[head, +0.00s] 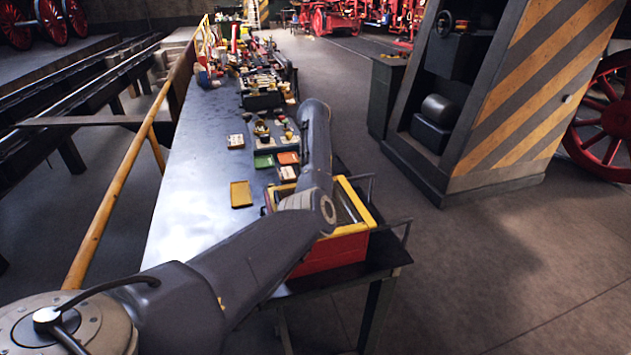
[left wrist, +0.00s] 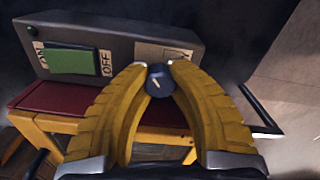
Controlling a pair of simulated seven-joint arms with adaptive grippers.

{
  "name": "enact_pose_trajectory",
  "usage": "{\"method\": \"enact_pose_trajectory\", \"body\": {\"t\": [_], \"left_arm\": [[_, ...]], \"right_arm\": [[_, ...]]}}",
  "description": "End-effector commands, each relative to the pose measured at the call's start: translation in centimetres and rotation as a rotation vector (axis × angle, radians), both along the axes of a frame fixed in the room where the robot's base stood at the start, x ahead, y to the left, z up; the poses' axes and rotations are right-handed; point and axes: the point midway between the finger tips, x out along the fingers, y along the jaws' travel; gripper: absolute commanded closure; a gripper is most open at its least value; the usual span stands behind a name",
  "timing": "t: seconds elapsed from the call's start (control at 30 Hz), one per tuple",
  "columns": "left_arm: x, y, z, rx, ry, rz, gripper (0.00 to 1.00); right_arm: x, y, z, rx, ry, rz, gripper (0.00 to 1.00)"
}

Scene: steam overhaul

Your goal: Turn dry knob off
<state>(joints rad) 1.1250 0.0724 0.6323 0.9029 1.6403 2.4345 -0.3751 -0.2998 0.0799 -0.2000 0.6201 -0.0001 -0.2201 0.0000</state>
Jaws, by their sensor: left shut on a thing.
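In the left wrist view a dark round knob (left wrist: 160,86) with a white pointer mark sits on the front of a grey control panel (left wrist: 120,43). The yellow fingers of my left gripper (left wrist: 157,71) are closed around the knob, one on each side. A paper label behind the knob is partly covered by the fingers, and I cannot read it. A green switch (left wrist: 70,61) is left of the knob, with ON and OFF labels at its ends. In the head view my left arm hides its gripper and the knob. My right gripper is not in view.
A red and yellow box (head: 340,252) stands at the near end of the long metal table (head: 185,190). A yellow tray (head: 241,194), small green and orange trays and many small parts lie farther along. A striped machine (head: 535,85) stands to the right across open floor.

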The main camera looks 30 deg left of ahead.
Motion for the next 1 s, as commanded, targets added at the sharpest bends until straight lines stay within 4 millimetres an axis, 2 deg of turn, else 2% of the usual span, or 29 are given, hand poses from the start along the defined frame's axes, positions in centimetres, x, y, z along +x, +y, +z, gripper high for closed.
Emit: {"method": "enact_pose_trajectory", "body": {"t": [0.03,0.2,0.43,0.57,0.67,1.0], "left_arm": [[0.0,0.0,0.0,-0.001,0.000,0.000,0.79],[0.0,0.0,0.0,0.000,0.000,-0.001,0.60],[0.0,0.0,0.0,0.000,0.000,-0.001,0.60],[0.1,0.0,0.7,0.000,-0.001,-0.002,0.60],[0.1,0.0,1.9,0.001,-0.003,-0.002,0.60],[0.1,-0.1,7.8,-0.001,-0.004,-0.001,0.60]], "right_arm": [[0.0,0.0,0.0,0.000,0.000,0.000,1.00],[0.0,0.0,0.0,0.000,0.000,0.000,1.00],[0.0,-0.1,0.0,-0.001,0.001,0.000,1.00],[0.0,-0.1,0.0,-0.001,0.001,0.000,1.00],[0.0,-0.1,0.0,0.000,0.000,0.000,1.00],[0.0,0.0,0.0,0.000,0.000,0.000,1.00]]}}
